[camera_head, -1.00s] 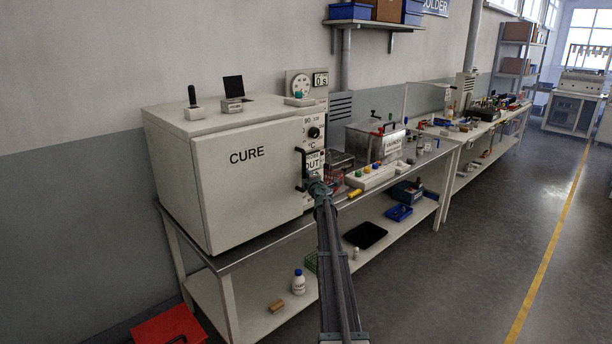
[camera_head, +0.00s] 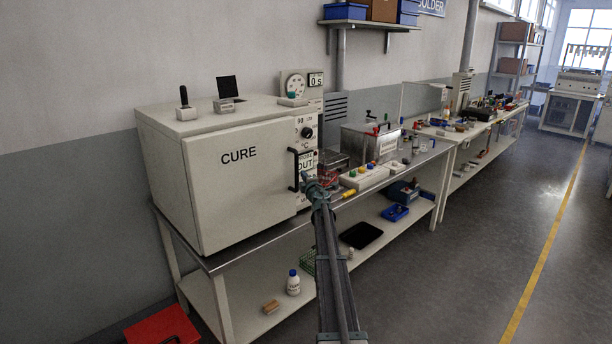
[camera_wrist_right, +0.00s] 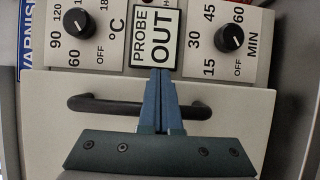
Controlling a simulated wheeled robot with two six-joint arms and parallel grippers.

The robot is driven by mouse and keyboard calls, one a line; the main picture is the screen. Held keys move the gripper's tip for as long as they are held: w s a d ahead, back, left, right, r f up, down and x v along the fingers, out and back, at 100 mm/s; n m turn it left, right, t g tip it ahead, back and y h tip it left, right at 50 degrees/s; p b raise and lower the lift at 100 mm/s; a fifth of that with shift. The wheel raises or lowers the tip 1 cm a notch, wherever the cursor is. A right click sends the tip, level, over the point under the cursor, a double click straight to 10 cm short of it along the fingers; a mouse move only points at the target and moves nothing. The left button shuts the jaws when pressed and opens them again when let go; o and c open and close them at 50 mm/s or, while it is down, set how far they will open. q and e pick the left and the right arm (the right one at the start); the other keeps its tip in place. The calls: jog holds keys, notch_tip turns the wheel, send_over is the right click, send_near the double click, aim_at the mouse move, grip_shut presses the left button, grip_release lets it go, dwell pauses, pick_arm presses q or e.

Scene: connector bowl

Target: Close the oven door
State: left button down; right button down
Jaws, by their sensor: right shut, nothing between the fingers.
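The oven (camera_head: 165,145) is a cream box on the left end of the bench. Its door (camera_head: 240,190), marked CURE, looks flush or nearly flush with the front; I cannot tell whether a thin gap is left. The door has a black bar handle (camera_head: 292,170) at its right side; the handle also shows in the right wrist view (camera_wrist_right: 95,104). My right gripper (camera_head: 316,184) is just right of the handle in the head view. In the wrist view its blue fingers (camera_wrist_right: 161,74) are shut and empty, crossing in front of the handle towards the PROBE OUT sign. My left gripper is out of view.
Right of the door is the control panel (camera_head: 307,120) with knobs. A metal tank (camera_head: 372,140) and a block with coloured buttons (camera_head: 364,179) stand on the bench. A white bottle (camera_head: 293,283) is on the lower shelf. The floor (camera_head: 470,250) at right is clear.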

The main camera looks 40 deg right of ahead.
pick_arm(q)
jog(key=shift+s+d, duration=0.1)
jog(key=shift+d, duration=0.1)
pick_arm(e)
jog(key=s, duration=1)
jog(key=shift+s+d, duration=0.35)
